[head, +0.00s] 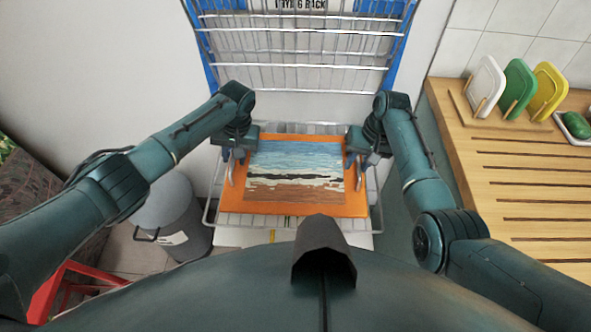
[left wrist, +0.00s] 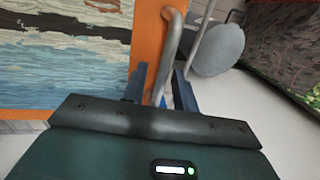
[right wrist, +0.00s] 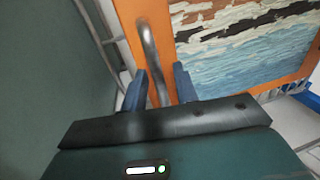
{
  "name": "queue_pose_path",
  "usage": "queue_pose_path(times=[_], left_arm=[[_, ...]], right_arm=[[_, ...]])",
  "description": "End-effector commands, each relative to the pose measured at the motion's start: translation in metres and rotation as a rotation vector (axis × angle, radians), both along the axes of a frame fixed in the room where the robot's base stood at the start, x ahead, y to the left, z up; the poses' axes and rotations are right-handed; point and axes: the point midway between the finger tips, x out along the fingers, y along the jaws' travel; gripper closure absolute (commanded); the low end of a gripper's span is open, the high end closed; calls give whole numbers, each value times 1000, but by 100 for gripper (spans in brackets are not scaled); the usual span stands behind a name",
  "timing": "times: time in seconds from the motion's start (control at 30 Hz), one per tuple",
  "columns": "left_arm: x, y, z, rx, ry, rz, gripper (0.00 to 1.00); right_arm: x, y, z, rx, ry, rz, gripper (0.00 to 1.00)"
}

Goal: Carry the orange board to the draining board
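The orange board (head: 300,208) lies on a wire rack shelf, with a picture of blue, white and brown bands on its face. It has a grey bar handle at each side. My left gripper (head: 232,168) is open at the left side, its fingers on either side of the left handle (left wrist: 167,55). My right gripper (head: 358,170) is open at the right side, its fingers on either side of the right handle (right wrist: 151,48). Gaps show between fingers and handles. The draining board (head: 540,162) is the grooved wooden surface at the right.
Upright white (head: 487,85), green (head: 518,85) and yellow (head: 550,88) boards stand at the draining board's back, beside a green item (head: 576,124) on a white dish. The rack's blue frame (head: 205,45) rises behind the shelf. A grey bin (head: 170,215) and red frame (head: 62,285) stand left.

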Motion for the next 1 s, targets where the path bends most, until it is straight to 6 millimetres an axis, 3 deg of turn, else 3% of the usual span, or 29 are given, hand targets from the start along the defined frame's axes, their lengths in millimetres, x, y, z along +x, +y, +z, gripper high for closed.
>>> queue_pose_path(times=[0.3, 0.67, 1.0], left_arm=[[0, 0, -2, 0, 0, 0, 71], [0, 0, -1, 0, -1, 0, 100], [0, 0, -1, 0, -1, 0, 100]], right_arm=[[0, 0, -1, 0, -2, 0, 70], [0, 0, -1, 0, -1, 0, 100], [0, 0, -1, 0, -1, 0, 100]])
